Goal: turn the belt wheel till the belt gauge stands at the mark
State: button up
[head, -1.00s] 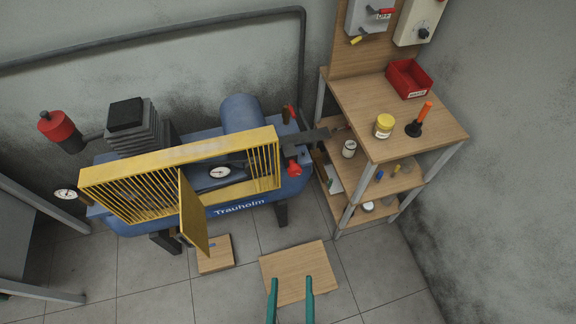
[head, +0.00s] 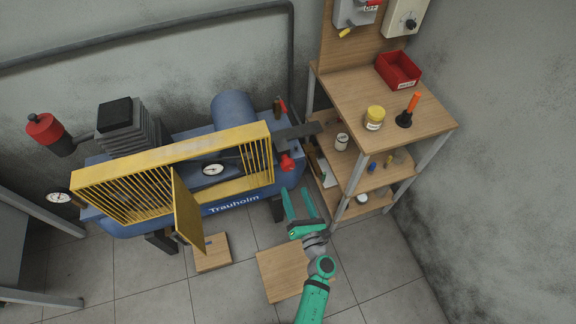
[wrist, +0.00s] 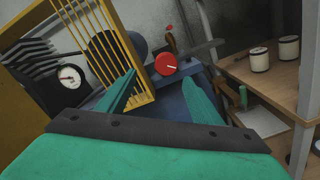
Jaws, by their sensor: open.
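A blue compressor (head: 232,198) stands against the wall behind a yellow guard (head: 110,178) with its door panel (head: 187,215) swung open. A white-faced gauge (head: 213,170) shows through the guard's opening, and also in the wrist view (wrist: 70,77); its mark is too small to make out. A red round knob (head: 287,162) sits at the compressor's right end, and shows in the wrist view (wrist: 166,65) with a white line. I cannot tell which part is the belt wheel. My gripper (head: 298,190) is open and empty, in front of and below the red knob, apart from it.
A wooden shelf unit (head: 440,125) with jars, tools and a red bin (head: 398,70) stands close on the right. A small wooden board (head: 270,272) lies on the floor below my arm. Another gauge (head: 58,197) is at the compressor's left end.

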aim_at(289, 168)
jog(key=w+a, duration=0.1)
jog(key=w, duration=0.3)
jog(key=w+n, duration=0.1)
jog(key=w, duration=0.3)
jog(key=w+a+n, duration=0.1)
jog(key=w, duration=0.4)
jog(key=shift+a+f, duration=0.3)
jog(key=shift+f, duration=0.05)
jog(key=shift+s, duration=0.1)
jog(key=c, duration=1.1)
